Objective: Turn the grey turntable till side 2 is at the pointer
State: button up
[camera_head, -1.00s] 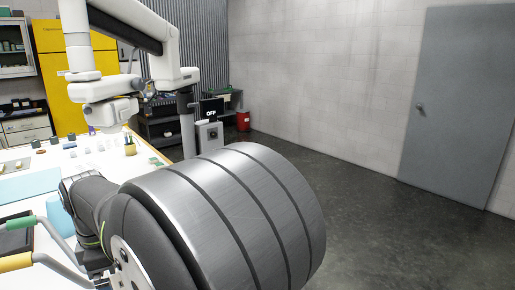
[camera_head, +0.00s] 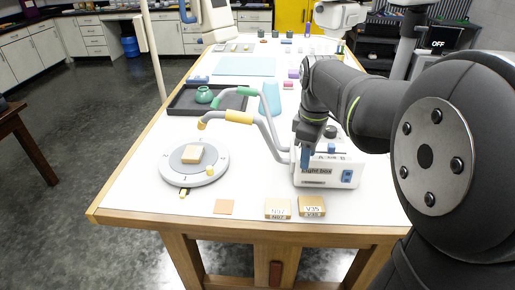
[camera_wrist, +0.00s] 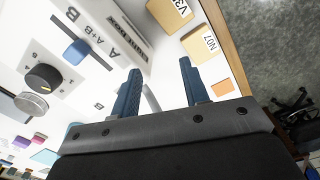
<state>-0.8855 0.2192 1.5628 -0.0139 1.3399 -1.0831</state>
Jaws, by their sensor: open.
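The round grey turntable (camera_head: 176,160) with its pale rim (camera_head: 168,174) lies at the left front of the table in the head view. The rim marks are too small to read. My gripper (camera_head: 306,157) is in front of the light box, well right of the turntable. In the wrist view my gripper (camera_wrist: 158,88) has its blue fingers apart, with nothing held between them.
The light box (camera_head: 325,171) with knob and slider stands beside my gripper. Grey tubes with green (camera_head: 234,91) and yellow (camera_head: 239,117) grips arch between it and the turntable. A black tray (camera_head: 180,104) holds a green pot (camera_head: 204,94). Labelled blocks (camera_head: 278,208) and an orange square (camera_head: 224,207) lie in front.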

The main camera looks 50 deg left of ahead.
jog(key=a+m+t+y, duration=0.1)
jog(key=t+y, duration=0.1)
jog(key=w+a+r+m+t+y, duration=0.1)
jog(key=t+y, duration=0.1)
jog(key=t, duration=0.1)
jog(key=w+a+m+t+y, duration=0.1)
jog(key=m+t+y, duration=0.1)
jog(key=shift+a+r, duration=0.1)
jog(key=shift+r, duration=0.2)
jog(key=s+a+y, duration=0.2)
jog(key=s+y, duration=0.1)
jog(key=s, duration=0.1)
jog(key=g+y, duration=0.4)
jog(key=g, duration=0.3)
send_near(210, 168)
jog(key=shift+m+y, duration=0.3)
jog(key=x, duration=0.8)
jog(key=shift+a+f, duration=0.25)
jog(key=shift+f, duration=0.15)
